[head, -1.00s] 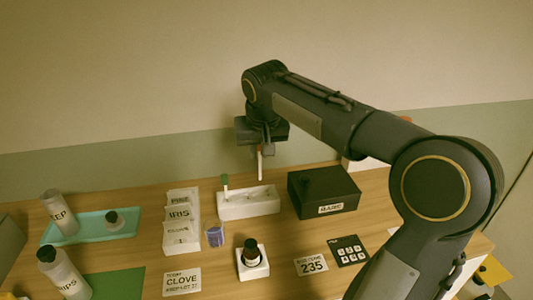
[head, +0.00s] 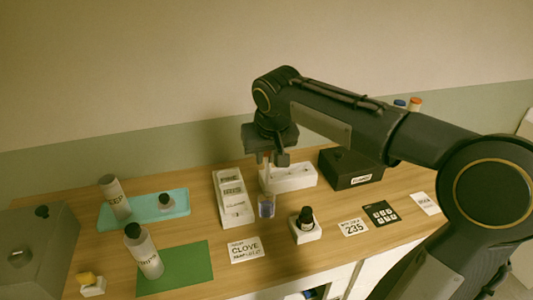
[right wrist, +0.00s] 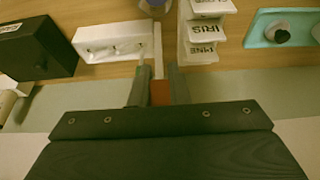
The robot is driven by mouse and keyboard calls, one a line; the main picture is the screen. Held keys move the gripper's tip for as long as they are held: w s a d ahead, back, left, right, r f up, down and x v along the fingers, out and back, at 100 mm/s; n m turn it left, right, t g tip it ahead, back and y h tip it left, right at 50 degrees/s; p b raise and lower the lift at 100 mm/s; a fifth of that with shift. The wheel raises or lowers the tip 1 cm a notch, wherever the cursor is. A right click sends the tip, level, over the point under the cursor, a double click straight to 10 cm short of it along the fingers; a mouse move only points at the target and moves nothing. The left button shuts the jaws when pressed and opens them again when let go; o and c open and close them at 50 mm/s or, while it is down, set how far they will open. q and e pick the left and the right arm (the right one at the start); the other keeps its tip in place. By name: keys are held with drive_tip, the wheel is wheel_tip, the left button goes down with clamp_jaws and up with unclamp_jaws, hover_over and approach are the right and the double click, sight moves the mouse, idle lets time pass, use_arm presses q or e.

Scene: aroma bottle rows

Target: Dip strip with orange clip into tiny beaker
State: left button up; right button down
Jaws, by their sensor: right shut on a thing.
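My right gripper (head: 270,158) points down over the table, just behind the tiny beaker. In the right wrist view it is shut on the orange clip (right wrist: 160,93), with the thin white strip (right wrist: 157,48) extending from it toward the beaker. The tiny beaker (head: 266,206) is small and bluish-purple, standing in front of the white strip stand; it shows partly at the top edge of the wrist view (right wrist: 155,6). I cannot tell whether the strip's tip is inside or above the beaker. The left gripper is not in view.
The white stand (head: 298,178) is close beside the gripper, with a black box (head: 350,168) to its right. The labelled card rack (head: 239,214) is left of the beaker. A dark bottle (head: 306,217) stands on a white block in front. Larger bottles stand farther left.

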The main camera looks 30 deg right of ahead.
sight(267, 175)
drive_tip(key=shift+f+b, duration=1.6)
drive_tip(key=shift+f, duration=0.4)
drive_tip(key=shift+f+b, duration=1.55)
drive_tip(key=shift+f, duration=0.45)
drive_tip(key=shift+r, duration=0.15)
drive_tip(key=shift+r+p, duration=3.1)
drive_tip(key=shift+r, duration=0.35)
